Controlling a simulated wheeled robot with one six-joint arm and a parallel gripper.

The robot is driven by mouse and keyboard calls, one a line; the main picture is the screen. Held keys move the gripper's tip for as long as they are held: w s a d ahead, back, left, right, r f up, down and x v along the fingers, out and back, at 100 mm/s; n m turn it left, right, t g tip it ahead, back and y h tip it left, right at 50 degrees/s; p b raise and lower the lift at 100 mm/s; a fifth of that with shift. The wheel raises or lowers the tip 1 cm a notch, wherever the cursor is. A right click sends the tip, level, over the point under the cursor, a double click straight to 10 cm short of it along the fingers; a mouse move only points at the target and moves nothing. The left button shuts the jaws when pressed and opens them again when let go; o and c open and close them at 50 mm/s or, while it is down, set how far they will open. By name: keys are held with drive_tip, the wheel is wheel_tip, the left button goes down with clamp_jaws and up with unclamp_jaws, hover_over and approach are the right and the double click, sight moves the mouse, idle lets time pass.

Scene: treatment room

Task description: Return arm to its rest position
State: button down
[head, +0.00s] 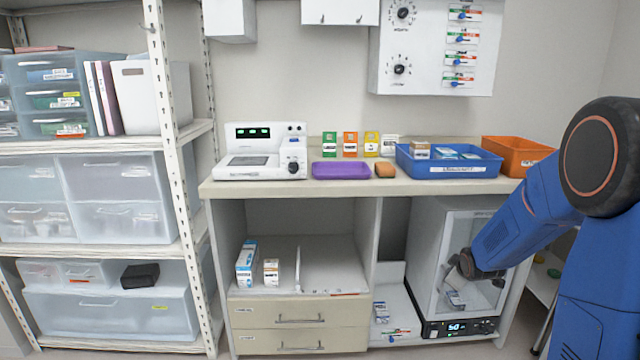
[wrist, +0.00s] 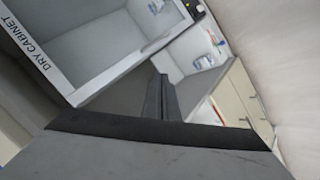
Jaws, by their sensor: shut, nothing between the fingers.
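My arm is blue with black joints and comes in from the right in the head view. My gripper (head: 466,266) hangs low in front of the dry cabinet (head: 425,262), below the counter top. In the wrist view my gripper (wrist: 160,98) has its fingers together with nothing between them. The dry cabinet's labelled frame (wrist: 48,62) shows tilted at the upper left there. I cannot tell whether the fingers touch the cabinet.
The counter (head: 400,186) holds a white device (head: 262,152), a purple tray (head: 341,169), a blue bin (head: 450,166) and an orange bin (head: 515,150). Open shelving (head: 180,145) stands at left. Drawers (head: 299,318) sit under the counter. A control panel (head: 432,50) hangs above.

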drive_tip(key=s+a+r+m+g, duration=0.15)
drive_tip(key=s+a+r, duration=0.35)
drive_tip(key=s, duration=0.5)
drive_tip(key=s+a+r+m+g, duration=0.1)
drive_tip(key=s+a+r+m, duration=0.2)
drive_tip(key=s+r, duration=0.55)
drive_tip(key=s+a+m+g, duration=0.1)
drive_tip(key=s+a+m, duration=0.1)
drive_tip(key=s, duration=1.1)
drive_tip(key=s+a+m+g+y, duration=0.1)
drive_tip(key=s+a+m, duration=0.1)
drive_tip(key=s, duration=1.1)
drive_tip(key=shift+a+y, duration=0.3)
drive_tip(key=shift+a, duration=0.55)
